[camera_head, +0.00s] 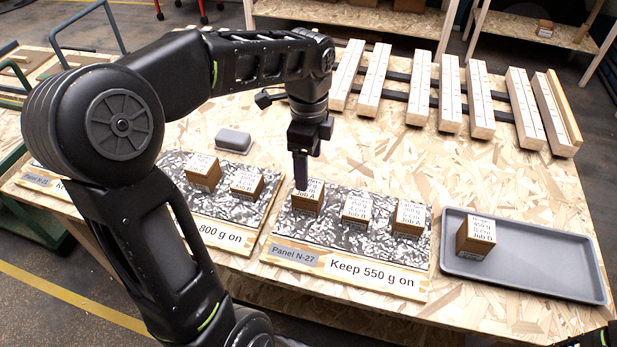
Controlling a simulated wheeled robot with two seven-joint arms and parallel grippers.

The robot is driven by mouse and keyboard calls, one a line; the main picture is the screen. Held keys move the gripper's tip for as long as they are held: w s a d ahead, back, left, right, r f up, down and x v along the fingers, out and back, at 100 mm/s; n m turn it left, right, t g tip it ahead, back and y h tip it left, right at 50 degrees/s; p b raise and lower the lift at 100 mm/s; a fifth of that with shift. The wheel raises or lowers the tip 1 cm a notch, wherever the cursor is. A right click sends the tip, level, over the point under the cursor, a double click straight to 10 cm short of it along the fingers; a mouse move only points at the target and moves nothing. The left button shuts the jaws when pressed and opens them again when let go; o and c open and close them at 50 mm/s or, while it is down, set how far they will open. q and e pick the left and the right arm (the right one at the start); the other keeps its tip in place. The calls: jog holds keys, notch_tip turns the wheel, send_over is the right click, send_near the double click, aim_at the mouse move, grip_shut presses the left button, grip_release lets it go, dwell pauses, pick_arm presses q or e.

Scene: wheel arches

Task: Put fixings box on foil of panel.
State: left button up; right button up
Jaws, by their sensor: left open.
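Small brown fixings boxes with white printed tops stand on two panels. Panel N-27 (296,252), labelled "Keep 550 g on", has a speckled black-and-white foil face (330,232). It carries three boxes: a left one (306,203), a middle one (355,213) and a right one (407,221). My left gripper (301,183) is open, pointing down at the left box on panel N-27. It overlaps that box's top; contact cannot be told.
The left panel (225,210), labelled "800 g on", carries two boxes (202,173) (246,185) and is partly hidden by my left arm. A small grey block (233,140) lies behind it. Wooden slats (420,88) on dark rails line the back. The chipboard between is clear.

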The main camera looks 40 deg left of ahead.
pick_arm(q)
jog(key=shift+r, duration=1.7)
